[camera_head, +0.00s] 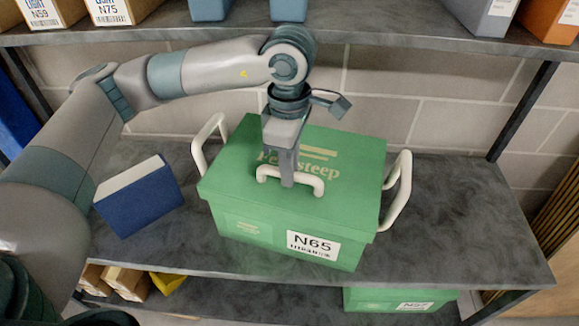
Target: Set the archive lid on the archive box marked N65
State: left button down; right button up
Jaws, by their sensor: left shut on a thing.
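The green archive box (265,240) with an N65 label stands on the grey middle shelf, with a white handle on each end. The green archive lid (345,165) is on top of the box, and its edge lines up closely with the box walls. A white handle rises from the middle of the lid. My left gripper (287,180) points down and is shut on this handle, hiding part of the lid's lettering. Whether the lid is fully seated cannot be told for certain. My right gripper is not in view.
A blue box or binder (140,205) lies left of the archive box on the grey shelf (460,220). The shelf is clear to the right. An upper shelf (400,32) with boxes runs overhead. Another green box (375,299) is on the shelf below.

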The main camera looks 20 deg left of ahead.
pick_arm(q)
jog(key=c, duration=1.6)
grip_release()
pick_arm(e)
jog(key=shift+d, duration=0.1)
pick_arm(q)
jog(key=shift+r, duration=0.1)
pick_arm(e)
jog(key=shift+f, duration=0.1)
